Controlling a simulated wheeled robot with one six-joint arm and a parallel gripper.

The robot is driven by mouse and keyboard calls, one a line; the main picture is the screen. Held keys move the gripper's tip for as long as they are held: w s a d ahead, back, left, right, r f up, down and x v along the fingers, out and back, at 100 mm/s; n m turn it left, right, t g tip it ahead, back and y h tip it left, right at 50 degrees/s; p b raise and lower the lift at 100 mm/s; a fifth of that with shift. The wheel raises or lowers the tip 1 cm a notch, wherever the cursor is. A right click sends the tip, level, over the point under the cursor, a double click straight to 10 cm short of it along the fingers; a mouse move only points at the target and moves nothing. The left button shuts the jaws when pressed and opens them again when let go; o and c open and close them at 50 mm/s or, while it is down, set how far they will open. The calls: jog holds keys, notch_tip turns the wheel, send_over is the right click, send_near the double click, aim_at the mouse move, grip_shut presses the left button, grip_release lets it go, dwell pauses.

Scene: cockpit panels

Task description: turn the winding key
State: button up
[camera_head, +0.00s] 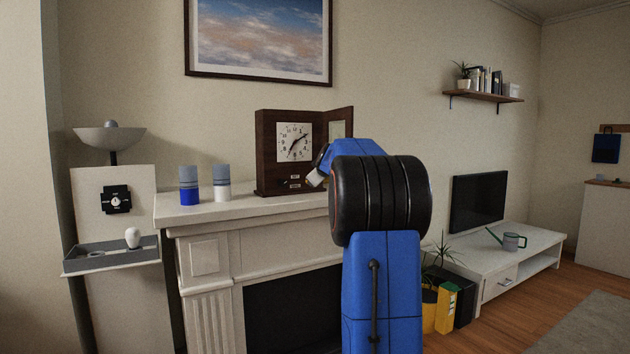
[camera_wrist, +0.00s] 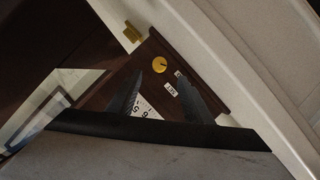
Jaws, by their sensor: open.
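A dark brown mantel clock (camera_head: 262,152) with a white dial (camera_head: 294,142) stands on the mantelpiece, its glazed door (camera_head: 341,124) swung open to the right. In the wrist view its front is tilted, with part of the dial (camera_wrist: 148,109) between my fingers. A round brass disc (camera_wrist: 159,64) with a dark mark sits on the clock front near small white labels (camera_wrist: 171,89). A brass piece (camera_wrist: 132,32) lies farther off; I cannot tell which is the winding key. My gripper (camera_wrist: 160,74) is open and empty, its fingertips pointing towards the disc. In the head view my arm partly hides the gripper (camera_head: 316,179).
A panel with a black dial (camera_head: 117,199) and a grey tray (camera_head: 95,260) are at the far left. A television (camera_head: 479,213) stands on a white bench at right.

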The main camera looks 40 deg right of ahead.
jog(key=v, duration=0.6)
jog(key=shift+s+a, duration=0.2)
jog(key=shift+s, duration=0.15)
